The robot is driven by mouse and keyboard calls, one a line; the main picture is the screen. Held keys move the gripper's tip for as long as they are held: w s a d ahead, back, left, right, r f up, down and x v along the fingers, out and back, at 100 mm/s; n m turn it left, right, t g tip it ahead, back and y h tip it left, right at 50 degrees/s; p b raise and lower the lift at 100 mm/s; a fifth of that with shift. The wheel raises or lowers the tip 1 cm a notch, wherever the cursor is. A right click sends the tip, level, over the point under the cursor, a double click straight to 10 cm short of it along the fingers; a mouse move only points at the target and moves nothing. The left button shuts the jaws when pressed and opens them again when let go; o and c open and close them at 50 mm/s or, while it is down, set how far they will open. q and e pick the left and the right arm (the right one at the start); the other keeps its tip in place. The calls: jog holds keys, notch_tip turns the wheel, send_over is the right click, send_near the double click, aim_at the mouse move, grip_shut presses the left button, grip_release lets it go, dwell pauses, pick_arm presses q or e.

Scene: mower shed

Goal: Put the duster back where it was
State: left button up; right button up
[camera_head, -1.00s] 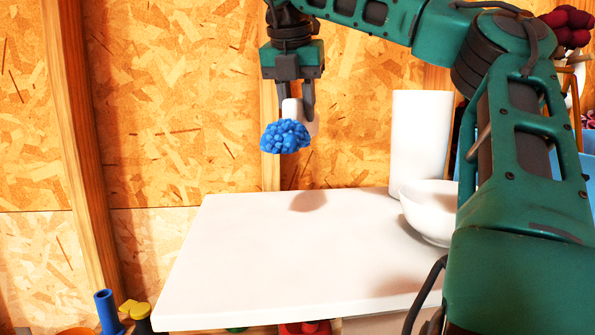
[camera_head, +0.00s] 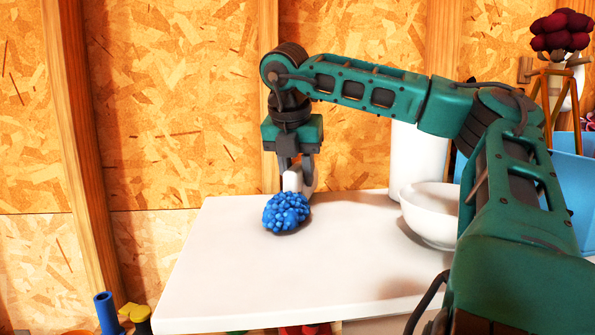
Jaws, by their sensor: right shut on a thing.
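The duster has a blue knobbly head (camera_head: 286,212) and a white handle. It is at the back left part of the white tabletop (camera_head: 250,270), with its head at or just above the surface; I cannot tell whether it touches. My right gripper (camera_head: 295,182) points down from above and is shut on the white handle, and its fingers hide part of it. My left gripper is not in view.
A white bowl (camera_head: 432,215) and a tall white cylinder (camera_head: 408,160) stand on the right of the table. A blue bin (camera_head: 572,185) and a dark red duster-like thing (camera_head: 560,34) are farther right. The table's middle is clear. The wood wall is close behind.

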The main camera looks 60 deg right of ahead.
jog(key=shift+f, duration=0.2)
jog(key=o, duration=0.9)
jog(key=shift+r, duration=0.15)
jog(key=shift+r, duration=0.25)
jog(key=v, duration=1.1)
jog(key=shift+a+r, duration=0.15)
jog(key=shift+r, duration=0.15)
